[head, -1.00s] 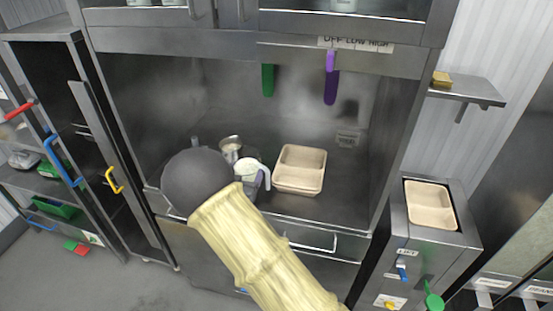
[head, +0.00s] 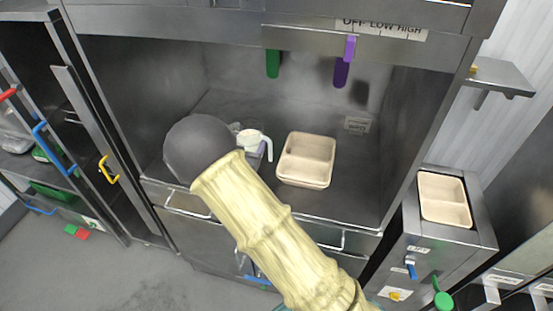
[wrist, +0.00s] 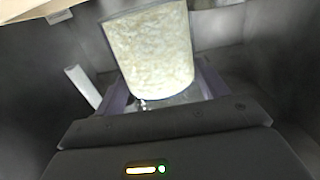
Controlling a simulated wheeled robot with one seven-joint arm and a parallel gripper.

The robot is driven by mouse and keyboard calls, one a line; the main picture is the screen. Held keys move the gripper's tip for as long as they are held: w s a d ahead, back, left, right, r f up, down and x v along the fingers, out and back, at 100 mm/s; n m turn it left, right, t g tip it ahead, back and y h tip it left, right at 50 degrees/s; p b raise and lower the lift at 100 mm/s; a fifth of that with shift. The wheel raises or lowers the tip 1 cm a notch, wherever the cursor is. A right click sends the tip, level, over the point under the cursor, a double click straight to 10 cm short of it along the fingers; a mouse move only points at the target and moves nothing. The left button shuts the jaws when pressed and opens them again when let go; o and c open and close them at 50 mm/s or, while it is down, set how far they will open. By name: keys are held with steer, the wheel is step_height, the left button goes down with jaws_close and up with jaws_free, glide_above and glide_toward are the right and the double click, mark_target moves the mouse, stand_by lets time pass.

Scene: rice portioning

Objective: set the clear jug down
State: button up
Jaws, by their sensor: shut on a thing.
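The clear jug (head: 249,136), filled with white rice, is over the counter in the stainless bay, left of the beige tray. Its pale handle (head: 268,147) points right in the head view. In the wrist view the jug (wrist: 155,50) stands between the purple fingers of my gripper (wrist: 165,90), which is shut on it. My gripper is mostly hidden behind my dark wrist joint in the head view. I cannot tell whether the jug's base touches the counter.
A beige two-part tray (head: 306,160) sits on the counter to the right. Another tray (head: 444,200) is set in the steel stand. Green (head: 273,64) and purple (head: 342,70) handles hang above the bay. The counter between the tray and the right wall is clear.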

steer(key=shift+f+p, duration=0.6)
steer(key=shift+f, duration=2.2)
steer(key=shift+f+p, duration=0.5)
steer(key=shift+f, duration=1.55)
steer(key=shift+f, duration=0.2)
steer(key=o, duration=1.4)
steer(key=shift+r, duration=0.2)
